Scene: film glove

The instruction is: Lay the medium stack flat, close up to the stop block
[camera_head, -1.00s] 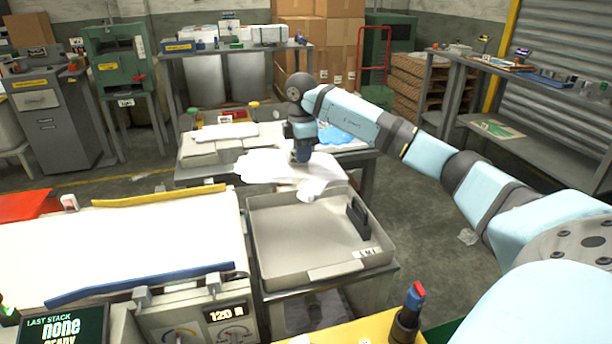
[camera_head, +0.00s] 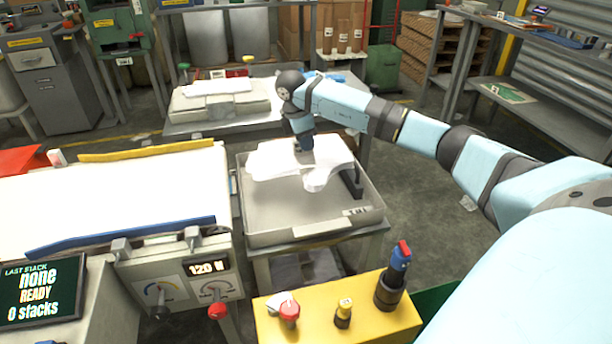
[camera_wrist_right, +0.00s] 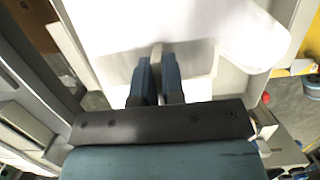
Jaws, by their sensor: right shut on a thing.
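My right gripper (camera_head: 304,147) is shut on a white, limp stack (camera_head: 275,160) with a drooping lobe at its near right. The stack is over the back half of a pale grey tray (camera_head: 270,222); I cannot tell whether it touches the floor. In the right wrist view my blue fingers (camera_wrist_right: 158,82) pinch the edge of the white stack (camera_wrist_right: 160,22). A dark upright piece (camera_head: 356,184), which looks like the stop block, stands at the tray's right side, close to the stack's right edge and partly hidden by it. My left gripper is not in view.
A white-topped press table (camera_head: 110,195) with yellow and blue bars adjoins the tray on the left. A yellow control panel (camera_head: 365,325) with knobs stands in front. Behind, a table (camera_head: 190,128) holds other pale stacks (camera_head: 220,100). The tray's front half is clear.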

